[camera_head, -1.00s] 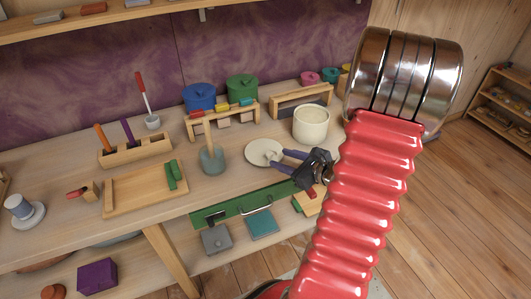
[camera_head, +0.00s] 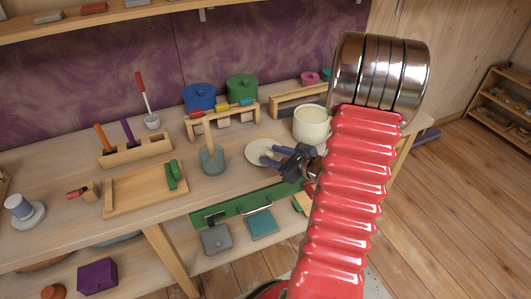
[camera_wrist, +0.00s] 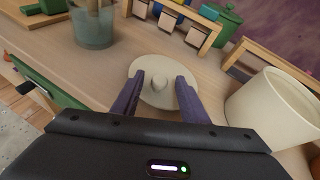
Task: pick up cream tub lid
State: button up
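The cream tub lid (camera_head: 258,150) lies flat on the workbench, a pale disc with a small knob in the middle. It also shows in the wrist view (camera_wrist: 150,68), with the knob (camera_wrist: 157,84) between my fingers. My gripper (camera_head: 271,155) is open, its two purple fingers reaching over the lid on either side of the knob. In the wrist view the gripper (camera_wrist: 159,85) has a clear gap from each finger to the knob. I cannot tell whether the fingers touch the lid. The cream tub (camera_head: 311,124) stands upright and open to the right of the lid.
A grey-green cup (camera_head: 212,161) with a wooden handle stands left of the lid. A wooden rack (camera_head: 222,118) with coloured blocks stands behind, with blue (camera_head: 199,96) and green (camera_head: 242,88) pots beyond it. A green drawer front (camera_head: 240,207) lies below the bench edge.

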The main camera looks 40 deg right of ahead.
jog(key=shift+c, duration=0.5)
grip_shut()
